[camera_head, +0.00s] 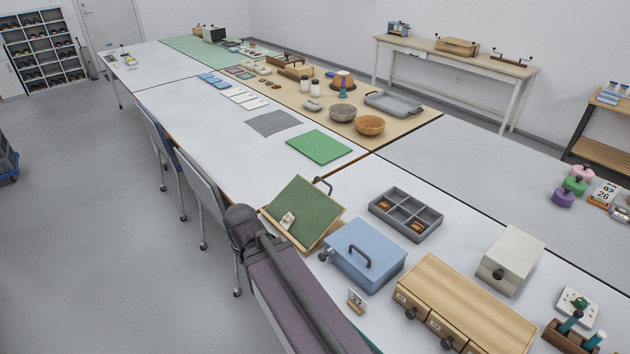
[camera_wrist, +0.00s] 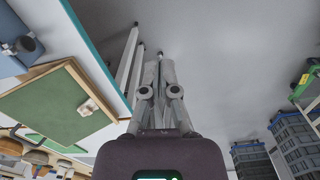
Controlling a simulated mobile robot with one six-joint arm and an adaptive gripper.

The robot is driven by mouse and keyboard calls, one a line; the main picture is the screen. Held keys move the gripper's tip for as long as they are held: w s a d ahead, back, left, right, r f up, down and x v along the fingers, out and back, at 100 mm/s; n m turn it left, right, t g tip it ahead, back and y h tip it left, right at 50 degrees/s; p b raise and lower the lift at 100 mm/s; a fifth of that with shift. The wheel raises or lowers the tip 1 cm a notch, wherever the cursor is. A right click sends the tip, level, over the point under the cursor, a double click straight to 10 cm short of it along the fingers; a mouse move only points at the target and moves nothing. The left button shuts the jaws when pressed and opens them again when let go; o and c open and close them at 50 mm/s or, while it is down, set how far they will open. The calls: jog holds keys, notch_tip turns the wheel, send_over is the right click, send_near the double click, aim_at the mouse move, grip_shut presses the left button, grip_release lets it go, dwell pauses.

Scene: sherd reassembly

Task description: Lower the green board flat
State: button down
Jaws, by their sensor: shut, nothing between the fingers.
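The green board (camera_head: 305,210), a green panel in a light wooden frame, stands tilted on the near white table in the head view. A small pale piece (camera_head: 287,220) rests against its lower left part. A dark handle-like bar (camera_head: 323,185) shows behind its top edge. The board also fills the left of the wrist view (camera_wrist: 45,105), with the pale piece (camera_wrist: 90,107) on it. My gripper (camera_wrist: 155,62) is shut and empty, to the right of the board in the wrist view and apart from it. In the head view my arm hides the fingers.
A blue box with a handle (camera_head: 363,254) stands close to the board's right. A grey compartment tray (camera_head: 405,213) and a wooden drawer unit (camera_head: 465,308) lie farther right. A flat green mat (camera_head: 319,146) lies behind. Chairs (camera_head: 203,182) stand along the table's left edge.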

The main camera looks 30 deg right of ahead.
jog(key=shift+w, duration=0.1)
jog(key=w+d+r+t+h+b, duration=0.1)
jog(key=w+d+r+h+b, duration=0.1)
jog(key=w+d+h, duration=0.4)
jog(key=w+d+r+n+h+b, duration=0.1)
jog(key=w+d+h+b, duration=0.4)
jog(key=w+d, duration=1.2)
jog(key=shift+w+d+r+n+t+h, duration=0.2)
jog(key=shift+d+r+n+t+h, duration=0.15)
jog(key=shift+d+h, duration=0.5)
jog(key=shift+f, duration=0.1)
jog(key=b, duration=0.6)
send_over(318, 192)
jog(key=a, duration=0.2)
jog(key=f, duration=0.5)
jog(key=shift+d+f, duration=0.15)
jog(key=shift+d, duration=0.1)
jog(key=shift+d+f, duration=0.25)
jog(key=shift+d, duration=0.45)
